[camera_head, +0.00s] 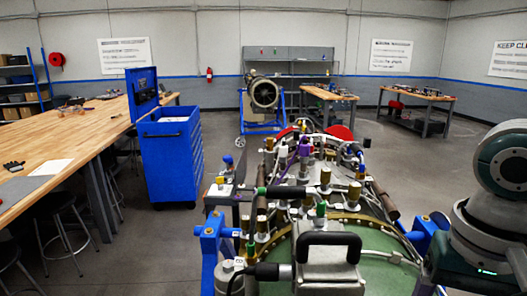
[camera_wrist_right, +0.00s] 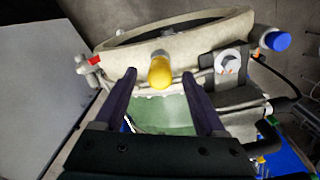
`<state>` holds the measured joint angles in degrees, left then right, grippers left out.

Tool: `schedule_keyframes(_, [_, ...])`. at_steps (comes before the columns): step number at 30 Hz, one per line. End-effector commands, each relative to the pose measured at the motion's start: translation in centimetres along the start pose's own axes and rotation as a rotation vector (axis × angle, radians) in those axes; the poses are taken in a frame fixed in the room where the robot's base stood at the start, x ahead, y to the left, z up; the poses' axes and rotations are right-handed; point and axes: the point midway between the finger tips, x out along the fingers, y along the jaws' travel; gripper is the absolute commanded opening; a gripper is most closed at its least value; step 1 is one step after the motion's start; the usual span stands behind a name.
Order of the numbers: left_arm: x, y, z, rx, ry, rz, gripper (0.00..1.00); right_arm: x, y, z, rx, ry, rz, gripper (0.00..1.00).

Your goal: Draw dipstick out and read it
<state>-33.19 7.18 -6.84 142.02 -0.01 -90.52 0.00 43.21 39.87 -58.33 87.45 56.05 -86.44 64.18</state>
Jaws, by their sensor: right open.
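In the right wrist view, a yellow rounded cap (camera_wrist_right: 160,71) sticks out below a cream ring-shaped part. It may be the dipstick's handle; no shaft or scale shows. My right gripper (camera_wrist_right: 159,76) is open, its two dark fingers on either side of the yellow cap in the picture. I cannot tell how far the cap lies in depth, and no contact shows. The turbine (camera_head: 345,262) stands in front of me in the head view, crowded with fittings. My right arm comes in at the right there, its gripper out of frame. My left gripper is in neither view.
A blue knob (camera_wrist_right: 277,41) and a white round fitting (camera_wrist_right: 229,61) sit right of the yellow cap. In the head view, a black handle (camera_head: 328,240) rises from the turbine's near side. A blue tool cabinet (camera_head: 170,160) and wooden bench (camera_head: 75,135) stand left.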

Motion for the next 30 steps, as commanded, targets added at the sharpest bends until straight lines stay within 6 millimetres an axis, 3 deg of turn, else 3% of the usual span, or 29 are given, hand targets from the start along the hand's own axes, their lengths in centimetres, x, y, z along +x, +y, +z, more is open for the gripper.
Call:
schedule_keyframes(6, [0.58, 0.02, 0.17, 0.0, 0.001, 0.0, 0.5, 1.55, -0.06, -0.01, 0.001, 0.0, -0.002, 0.72])
schedule_keyframes(30, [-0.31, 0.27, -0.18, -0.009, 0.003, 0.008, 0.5, 1.55, -0.01, -0.01, 0.0, 0.0, -0.001, 0.72])
